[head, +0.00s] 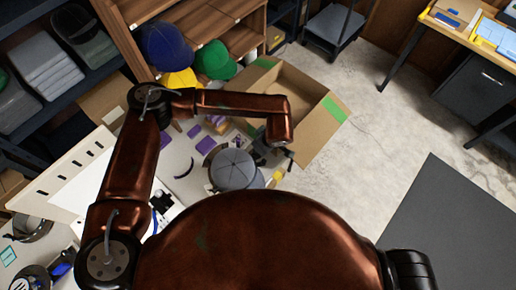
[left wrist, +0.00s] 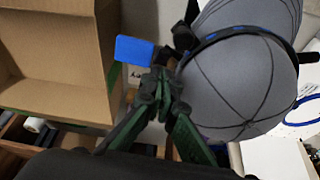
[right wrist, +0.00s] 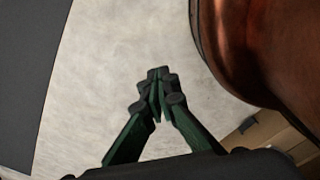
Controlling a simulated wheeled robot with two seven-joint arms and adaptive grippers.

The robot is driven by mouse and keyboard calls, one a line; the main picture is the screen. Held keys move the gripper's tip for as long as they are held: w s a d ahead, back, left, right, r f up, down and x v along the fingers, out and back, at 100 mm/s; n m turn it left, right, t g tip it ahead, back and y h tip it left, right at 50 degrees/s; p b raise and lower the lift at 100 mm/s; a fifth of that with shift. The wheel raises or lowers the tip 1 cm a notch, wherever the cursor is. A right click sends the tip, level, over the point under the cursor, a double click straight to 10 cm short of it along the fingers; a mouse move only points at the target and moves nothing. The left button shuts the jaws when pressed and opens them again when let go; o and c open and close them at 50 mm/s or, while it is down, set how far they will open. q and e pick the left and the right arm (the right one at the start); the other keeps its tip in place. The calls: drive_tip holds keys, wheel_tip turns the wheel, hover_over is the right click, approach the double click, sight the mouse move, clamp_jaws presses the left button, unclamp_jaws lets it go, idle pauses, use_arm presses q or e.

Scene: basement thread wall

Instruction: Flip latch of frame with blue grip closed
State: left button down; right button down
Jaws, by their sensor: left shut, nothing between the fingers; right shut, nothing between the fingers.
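A grey cap (head: 233,168) sits on the work table in the head view. In the left wrist view, the cap (left wrist: 235,95) has a thin dark frame band (left wrist: 255,30) with small blue marks across it. A blue grip (left wrist: 133,50) sticks out left of the cap, beside dark parts; whether the latch is open I cannot tell. My left gripper (left wrist: 162,82) is shut and empty, its tips just below the blue grip and close to the cap's edge; contact is unclear. My right gripper (right wrist: 158,85) is shut and empty over bare floor.
An open cardboard box (head: 310,110) stands just beyond the left gripper. Purple pieces (head: 205,144) lie on the table. Blue, green and yellow caps (head: 216,60) sit by the wooden shelf. A white slotted board (head: 70,180) stands at left.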

use_arm(q)
drive_tip(key=shift+r, duration=0.8)
drive_tip(key=shift+w+a+r, duration=0.1)
drive_tip(key=shift+w+r, duration=0.05)
drive_tip(key=shift+r, duration=0.05)
drive_tip(key=s+d+r, duration=0.5)
drive_tip(key=r, duration=0.1)
idle(0.3)
drive_tip(key=shift+s, duration=0.1)
idle(0.3)
